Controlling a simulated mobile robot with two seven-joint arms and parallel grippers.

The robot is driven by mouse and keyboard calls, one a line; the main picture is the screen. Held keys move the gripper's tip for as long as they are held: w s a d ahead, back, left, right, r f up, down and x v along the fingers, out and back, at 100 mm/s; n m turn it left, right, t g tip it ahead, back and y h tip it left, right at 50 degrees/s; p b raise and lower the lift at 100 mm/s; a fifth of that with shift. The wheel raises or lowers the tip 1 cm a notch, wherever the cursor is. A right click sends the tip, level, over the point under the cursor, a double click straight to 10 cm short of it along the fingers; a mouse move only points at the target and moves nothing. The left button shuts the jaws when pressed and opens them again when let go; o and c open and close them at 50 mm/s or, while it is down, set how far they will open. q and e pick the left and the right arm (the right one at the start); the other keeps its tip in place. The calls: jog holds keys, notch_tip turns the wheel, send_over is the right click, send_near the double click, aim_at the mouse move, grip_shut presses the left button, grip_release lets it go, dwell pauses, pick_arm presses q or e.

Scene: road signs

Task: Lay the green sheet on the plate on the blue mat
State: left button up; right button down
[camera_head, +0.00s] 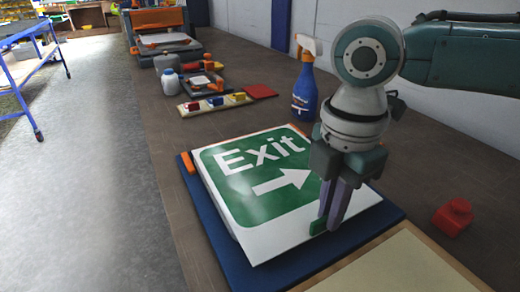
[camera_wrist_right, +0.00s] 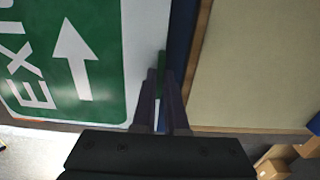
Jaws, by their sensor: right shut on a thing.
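The green sheet (camera_head: 250,193) with the white word Exit and an arrow lies over the white plate (camera_head: 275,247) on the blue mat (camera_head: 245,275). It looks flat, but I cannot tell if it touches the plate everywhere. My right gripper (camera_head: 327,222) points down at the plate's right front edge, shut on a small green tab (camera_head: 318,227). The tab also shows between the fingers in the right wrist view (camera_wrist_right: 162,65). I cannot tell if the tab is joined to the sheet. The sheet's arrow shows in the wrist view (camera_wrist_right: 75,60). My left gripper is out of view.
A framed beige board (camera_head: 395,267) lies in front of the mat. A red block (camera_head: 453,216) is at right, and a blue spray bottle (camera_head: 305,90) stands behind the mat. An orange piece (camera_head: 188,163) is at the mat's left edge. Small parts and a white bottle (camera_head: 170,82) stand farther back.

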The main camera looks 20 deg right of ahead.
jog(key=c, duration=0.9)
grip_release()
jog(key=o, duration=0.7)
jog(key=shift+c, duration=0.2)
jog(key=shift+r, duration=0.1)
notch_tip(320, 180, up, 2)
jog(key=p, duration=0.3)
jog(key=shift+r, duration=0.25)
notch_tip(320, 180, up, 4)
jog(key=p, duration=0.5)
jog(key=shift+r, duration=0.25)
jog(key=shift+f, duration=0.1)
